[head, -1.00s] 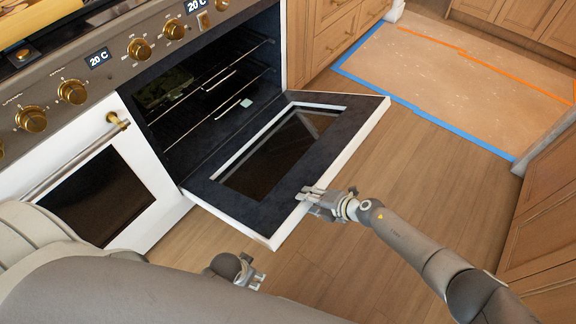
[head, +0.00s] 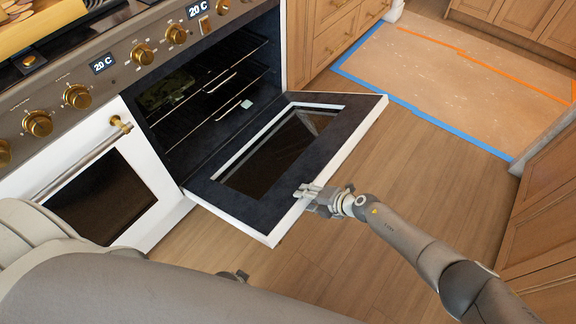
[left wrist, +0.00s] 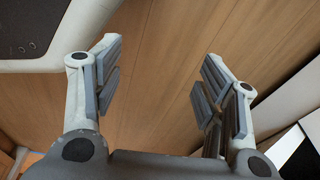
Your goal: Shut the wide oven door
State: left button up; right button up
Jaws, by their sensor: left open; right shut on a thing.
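The wide oven door (head: 236,163) hangs open in the head view, folded down and out from the oven cavity (head: 190,95), with its dark inner face and glass window upward. My right gripper (head: 308,193) is shut on the door's white outer edge, near the middle of that edge. My left gripper (head: 235,276) is mostly hidden behind my own arm in the head view, low and apart from the door. In the left wrist view its fingers (left wrist: 160,55) are spread open with nothing between them, over the wood floor.
A narrower oven door (head: 100,195) with a brass-ended handle is shut at the left. Knobs (head: 77,96) line the panel above. Wooden drawers (head: 335,35) stand right of the oven and cabinets (head: 545,220) at the far right. The floor (head: 430,170) between is clear.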

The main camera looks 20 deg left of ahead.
jog(key=shift+a+r+p, duration=0.3)
jog(key=shift+a+r, duration=0.1)
jog(key=shift+a+r+p, duration=0.25)
jog(key=shift+r+p, duration=0.25)
jog(key=shift+p, duration=0.15)
jog(key=shift+w+a+r+p, duration=0.1)
jog(key=shift+a+r+p, duration=0.15)
jog(key=shift+r+p, duration=0.3)
pick_arm(q)
jog(key=s+a+f, duration=0.1)
jog(key=s+f, duration=0.1)
jog(key=s, duration=0.4)
jog(key=s+a+f+g+p, duration=0.1)
jog(key=s+f, duration=0.2)
jog(key=s, duration=0.4)
jog(key=shift+a, duration=0.3)
pick_arm(e)
jog(key=shift+w+a+r+h, duration=0.15)
jog(key=shift+a+r+h, duration=0.15)
jog(key=shift+r, duration=0.15)
